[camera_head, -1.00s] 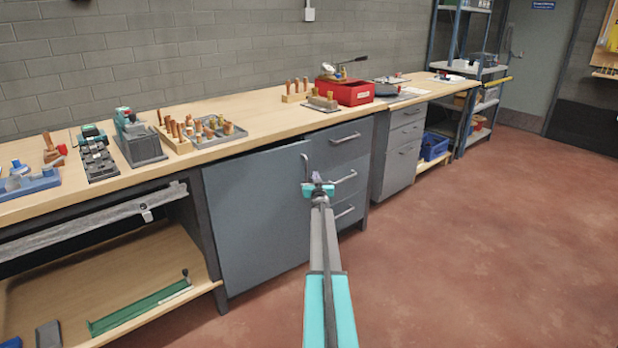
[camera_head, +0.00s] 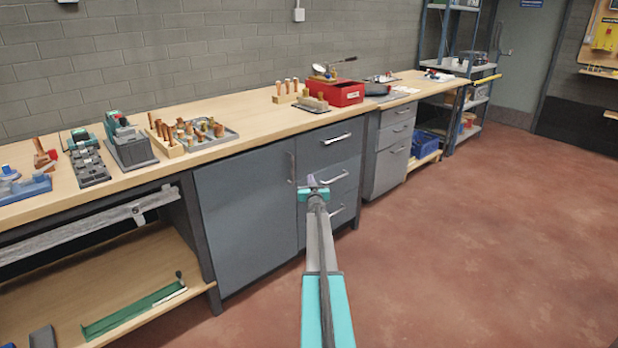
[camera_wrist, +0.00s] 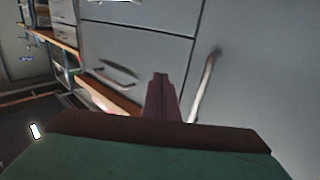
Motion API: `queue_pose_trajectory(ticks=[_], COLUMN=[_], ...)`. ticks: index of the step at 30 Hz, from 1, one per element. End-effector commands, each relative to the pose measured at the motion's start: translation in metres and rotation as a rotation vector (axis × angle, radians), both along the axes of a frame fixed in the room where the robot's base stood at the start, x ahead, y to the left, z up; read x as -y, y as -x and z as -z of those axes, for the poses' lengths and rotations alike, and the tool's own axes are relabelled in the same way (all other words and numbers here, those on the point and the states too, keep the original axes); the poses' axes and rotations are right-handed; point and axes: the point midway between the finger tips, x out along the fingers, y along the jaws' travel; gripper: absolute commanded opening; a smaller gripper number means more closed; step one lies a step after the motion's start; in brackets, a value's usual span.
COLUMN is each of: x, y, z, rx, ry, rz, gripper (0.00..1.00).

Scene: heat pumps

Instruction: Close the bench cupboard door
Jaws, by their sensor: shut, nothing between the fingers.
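The bench cupboard door (camera_head: 240,215) is a flat grey panel under the wooden bench, left of the drawers. It looks flush with the drawer fronts, with only a thin seam at its right edge. Its upright bar handle (camera_head: 291,168) is near that edge. My gripper (camera_head: 312,182) is shut and empty, in front of the seam, just right of and below the handle. In the wrist view my shut fingers (camera_wrist: 162,98) point at the grey fronts, and the handle (camera_wrist: 206,82) is close to their right. I cannot tell whether the fingertips touch the door.
Grey drawers (camera_head: 335,150) with bar handles stand right of the door. An open wooden shelf (camera_head: 150,275) is to its left. The benchtop (camera_head: 250,118) carries tools and a red box (camera_head: 342,93). The red-brown floor (camera_head: 450,240) is clear on the right.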

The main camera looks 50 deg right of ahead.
Motion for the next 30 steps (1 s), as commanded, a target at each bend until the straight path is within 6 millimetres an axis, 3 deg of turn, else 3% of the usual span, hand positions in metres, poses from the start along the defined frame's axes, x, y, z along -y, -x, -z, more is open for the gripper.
queue_pose_trajectory(ticks=[18,24,30], x=[-0.016,-0.018,-0.019], y=[0.083,0.099,0.102], z=[-0.001,-0.001,0.0], rx=[-0.001,0.0,0.001], ry=[0.0,0.001,0.001], rz=[0.0,-0.001,-0.002], gripper=[0.0,0.0,0.0])
